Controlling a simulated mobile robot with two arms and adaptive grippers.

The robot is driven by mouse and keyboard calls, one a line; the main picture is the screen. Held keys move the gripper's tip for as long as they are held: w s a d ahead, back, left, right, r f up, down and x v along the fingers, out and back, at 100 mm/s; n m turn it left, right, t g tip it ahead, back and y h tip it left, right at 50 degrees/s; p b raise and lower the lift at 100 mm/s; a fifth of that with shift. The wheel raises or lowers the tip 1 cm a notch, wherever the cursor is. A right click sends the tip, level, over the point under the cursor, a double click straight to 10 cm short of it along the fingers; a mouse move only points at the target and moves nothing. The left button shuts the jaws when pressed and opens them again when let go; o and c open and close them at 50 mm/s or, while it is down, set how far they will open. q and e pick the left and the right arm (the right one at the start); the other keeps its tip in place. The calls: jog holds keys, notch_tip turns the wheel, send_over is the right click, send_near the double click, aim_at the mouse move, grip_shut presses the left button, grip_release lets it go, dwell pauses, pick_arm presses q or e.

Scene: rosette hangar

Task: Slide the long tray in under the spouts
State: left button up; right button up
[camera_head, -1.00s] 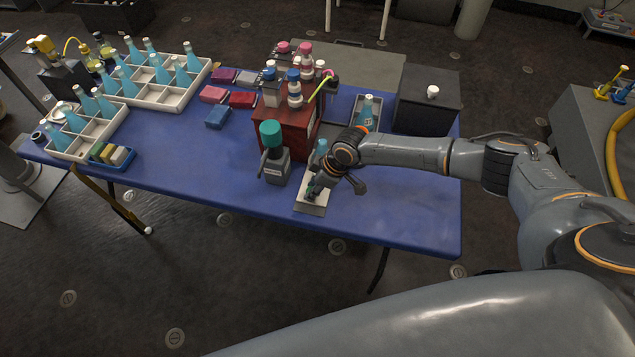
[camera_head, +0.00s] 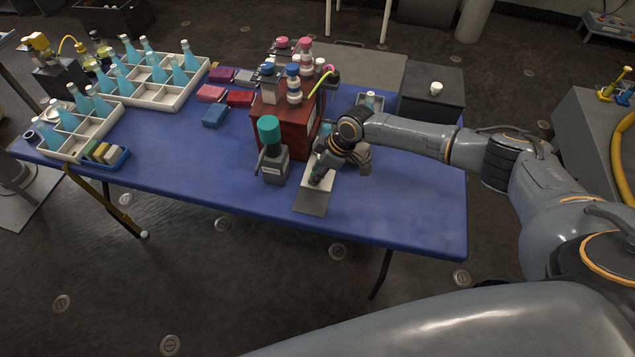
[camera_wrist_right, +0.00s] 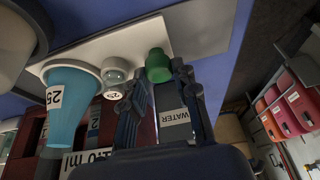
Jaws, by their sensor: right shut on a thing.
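The long pale tray (camera_head: 319,186) lies lengthwise on the blue table, beside the red-brown cabinet (camera_head: 297,128) with spouted bottles. A grey plate (camera_head: 311,203) shows at its near end. My right gripper (camera_head: 319,176) is over the tray, hiding part of it. In the right wrist view the gripper (camera_wrist_right: 160,82) is shut on a green knob (camera_wrist_right: 158,64) that stands at the pale tray surface (camera_wrist_right: 205,28). A teal cup (camera_wrist_right: 68,105) marked 25 stands beside it, along with a small clear vessel (camera_wrist_right: 115,70). My left gripper is not in view.
Pale crates (camera_head: 148,97) of blue bottles fill the table's left end. A black box (camera_head: 431,108) stands at the back right. The blue cloth (camera_head: 410,205) right of the tray is clear.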

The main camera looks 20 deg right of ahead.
jog(key=shift+w+d+f+b, duration=0.1)
jog(key=shift+w+d+b, duration=0.5)
jog(key=shift+w+b, duration=0.35)
jog(key=shift+w+d+b, duration=0.55)
jog(key=shift+w+b, duration=0.25)
jog(key=shift+b, duration=0.2)
jog(key=shift+w+d+f+b, duration=0.1)
jog(key=shift+w+d+b, duration=0.5)
jog(key=shift+w+b, duration=0.35)
jog(key=shift+r, duration=0.15)
jog(key=o, duration=0.8)
jog(key=shift+o, duration=0.2)
jog(key=shift+r, duration=0.1)
notch_tip(320, 180, up, 7)
jog(key=p, duration=0.6)
